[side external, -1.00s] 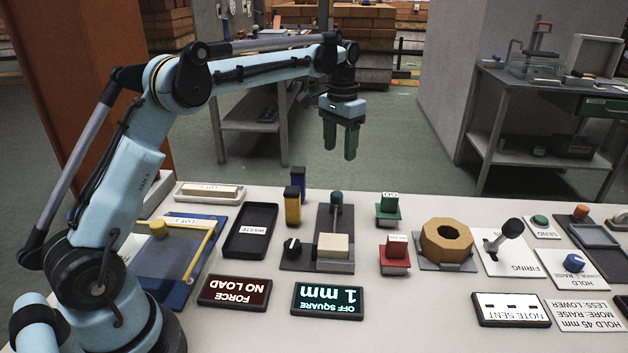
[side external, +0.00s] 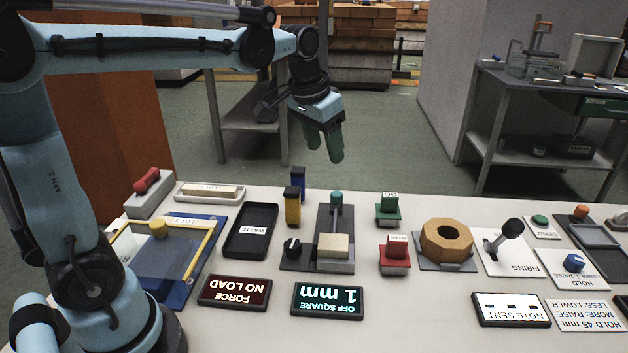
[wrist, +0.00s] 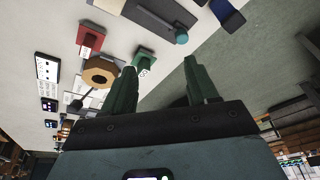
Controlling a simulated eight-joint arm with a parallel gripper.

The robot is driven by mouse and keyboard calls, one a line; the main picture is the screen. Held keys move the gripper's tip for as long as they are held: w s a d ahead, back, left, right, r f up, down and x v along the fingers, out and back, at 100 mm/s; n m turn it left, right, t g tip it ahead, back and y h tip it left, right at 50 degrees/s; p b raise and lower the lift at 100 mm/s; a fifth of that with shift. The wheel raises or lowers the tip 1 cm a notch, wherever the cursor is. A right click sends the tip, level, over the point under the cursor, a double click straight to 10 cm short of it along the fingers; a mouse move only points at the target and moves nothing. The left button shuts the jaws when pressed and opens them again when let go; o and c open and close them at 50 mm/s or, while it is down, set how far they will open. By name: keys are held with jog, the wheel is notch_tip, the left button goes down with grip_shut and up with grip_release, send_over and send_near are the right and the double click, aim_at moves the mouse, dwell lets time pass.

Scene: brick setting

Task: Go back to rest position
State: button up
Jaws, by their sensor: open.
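My gripper (side external: 327,146) hangs in the air past the back edge of the table in the side external view, tilted a little, with nothing between its green fingers. In the wrist view my gripper (wrist: 160,84) shows two green fingers apart and empty. The fingers touch nothing. The arm is raised, with its upper link nearly level.
The white table (side external: 420,320) holds a black WASTE tray (side external: 229,252), a press-like fixture with a cream block (side external: 334,246), yellow and blue posts, red and green stands, an octagonal wooden ring (side external: 459,229), and a FIRING lever (side external: 511,229). Displays stand in front.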

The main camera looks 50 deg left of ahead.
jog(key=s+d+f+t, duration=0.2)
jog(key=s+f, duration=0.1)
jog(key=s, duration=0.3)
jog(key=s+d+f+t, duration=0.1)
jog(key=s+d+f, duration=0.1)
jog(key=s, duration=0.4)
jog(key=shift+s+f+t, duration=0.35)
jog(key=shift+f+t, duration=0.05)
jog(key=shift+f, duration=0.35)
